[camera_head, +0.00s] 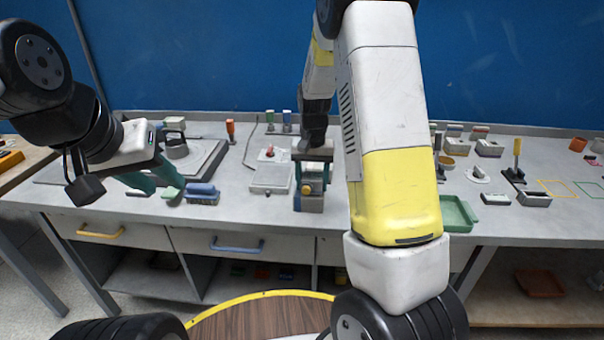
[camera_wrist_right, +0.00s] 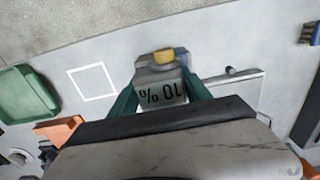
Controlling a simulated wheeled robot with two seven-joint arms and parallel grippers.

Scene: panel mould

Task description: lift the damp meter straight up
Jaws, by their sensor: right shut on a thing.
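In the head view the meter (camera_head: 308,203) shows below my right gripper (camera_head: 313,175), near the front edge of the bench. I cannot tell whether its underside touches the bench. My left gripper (camera_head: 152,182) is open and empty at the left, above the bench.
A blue brush (camera_head: 202,193) lies just right of my left gripper. A flat grey box (camera_head: 270,178) is left of the meter. A green tray (camera_head: 457,214) stands to the right. A white outlined square (camera_wrist_right: 71,75) is marked on the bench beside the meter.

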